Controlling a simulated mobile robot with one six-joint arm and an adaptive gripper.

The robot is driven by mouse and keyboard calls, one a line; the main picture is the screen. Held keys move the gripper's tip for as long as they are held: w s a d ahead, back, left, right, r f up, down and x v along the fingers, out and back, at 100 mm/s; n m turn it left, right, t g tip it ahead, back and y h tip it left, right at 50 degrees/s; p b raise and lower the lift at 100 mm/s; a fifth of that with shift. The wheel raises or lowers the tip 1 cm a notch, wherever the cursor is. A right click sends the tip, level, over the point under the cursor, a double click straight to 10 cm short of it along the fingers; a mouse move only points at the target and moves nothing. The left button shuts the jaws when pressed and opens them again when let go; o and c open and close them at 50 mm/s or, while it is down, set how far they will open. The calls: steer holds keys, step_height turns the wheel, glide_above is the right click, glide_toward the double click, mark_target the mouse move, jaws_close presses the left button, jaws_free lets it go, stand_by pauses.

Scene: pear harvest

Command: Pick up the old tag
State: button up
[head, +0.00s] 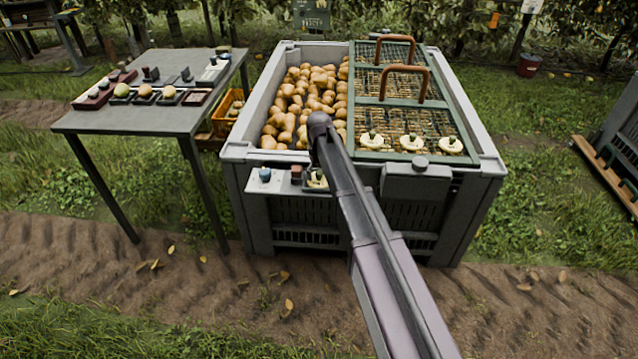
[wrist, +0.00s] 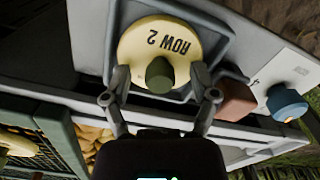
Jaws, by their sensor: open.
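A round cream tag (wrist: 150,50) marked "ROW 2", with a dark green knob (wrist: 160,75), lies in a grey tray (wrist: 205,22) in the wrist view. In the head view the tag (head: 317,181) shows partly at the bin's front edge, behind my arm. My gripper (wrist: 160,97) is open, its fingers on either side of the knob near the tag's lower rim. I cannot tell whether they touch the tag. The frames do not show whether this tag is the old one. Three similar cream discs (head: 411,142) with green knobs lie on the green mesh lid.
A blue knob (wrist: 285,103) on a white plate and a red-brown block (wrist: 236,103) sit beside the tray. The grey bin (head: 472,150) holds many pears (head: 303,97). A grey table (head: 150,118) with small trays stands left. An orange crate (head: 226,112) is between them.

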stand_by(0.5)
jaws_close()
